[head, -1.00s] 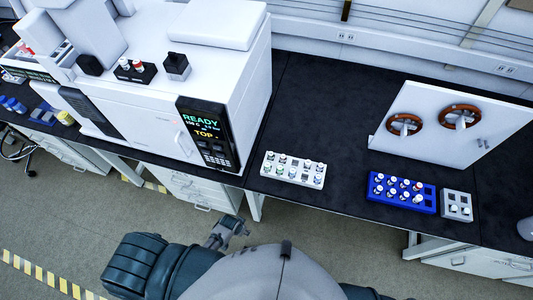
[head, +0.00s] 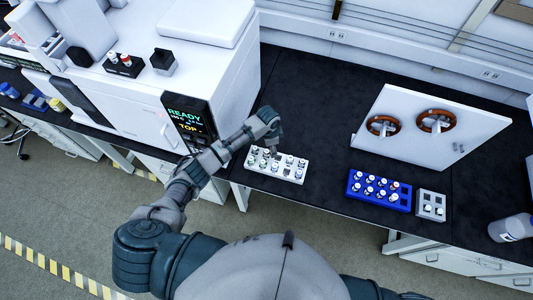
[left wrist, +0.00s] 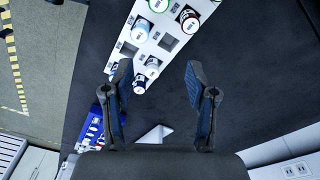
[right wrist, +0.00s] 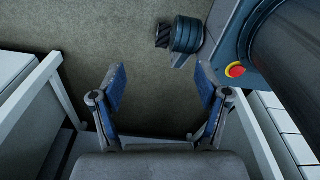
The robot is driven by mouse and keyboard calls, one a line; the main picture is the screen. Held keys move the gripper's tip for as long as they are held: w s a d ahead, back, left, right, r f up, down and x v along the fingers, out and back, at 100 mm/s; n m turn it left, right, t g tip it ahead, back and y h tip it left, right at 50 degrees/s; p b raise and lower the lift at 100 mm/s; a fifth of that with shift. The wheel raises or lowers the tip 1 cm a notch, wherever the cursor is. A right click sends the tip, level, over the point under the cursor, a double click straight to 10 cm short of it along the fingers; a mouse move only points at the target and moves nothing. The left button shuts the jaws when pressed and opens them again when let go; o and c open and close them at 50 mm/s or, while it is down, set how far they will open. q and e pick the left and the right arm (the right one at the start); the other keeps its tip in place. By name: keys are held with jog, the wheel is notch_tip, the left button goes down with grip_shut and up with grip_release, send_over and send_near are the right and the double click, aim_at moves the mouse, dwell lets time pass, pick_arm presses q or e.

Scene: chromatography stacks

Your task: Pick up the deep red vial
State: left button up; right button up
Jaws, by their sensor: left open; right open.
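A vial with a dark red ring around its white cap (left wrist: 189,20) stands in the white rack (head: 272,175), near the top of the left wrist view. It looks like the deep red vial; its body is mostly hidden from above. My left gripper (head: 277,146) is over the back edge of the white rack. In the left wrist view my left gripper (left wrist: 158,70) is open and empty, and the red-ringed vial lies beyond its fingertips. My right gripper (right wrist: 161,72) is open and empty above the floor, beside the bench.
A blue rack (head: 405,208) of vials and a small grey rack (head: 442,198) stand to the right. A white panel (head: 465,125) with two brown rings stands behind them. The white instrument (head: 225,75) is close on the left. Black bench top is clear behind the white rack.

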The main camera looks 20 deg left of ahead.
pick_arm(q)
notch_tip(320, 180, up, 5)
send_over(267, 151)
jog(key=shift+m+y, duration=0.4)
notch_tip(267, 151, down, 12)
jog(key=b, duration=1.1)
jog(key=shift+w+d+r, duration=0.1)
jog(key=shift+w+r, duration=0.05)
jog(key=shift+r, duration=0.1)
jog(key=shift+f+b, duration=0.6)
jog(key=shift+b, duration=0.05)
jog(key=f+b, duration=0.3)
jog(key=shift+a+b, duration=0.2)
jog(key=shift+b, duration=0.15)
pick_arm(e)
notch_tip(267, 151, down, 16)
jog(key=r, duration=0.1)
pick_arm(q)
jog(key=shift+f+b, duration=0.6)
jog(key=shift+f, duration=0.05)
pick_arm(e)
jog(key=w, duration=0.3)
jog(key=w+r, duration=0.1)
jog(key=w, duration=0.1)
jog(key=shift+w+a, duration=0.25)
jog(key=shift+a, duration=0.1)
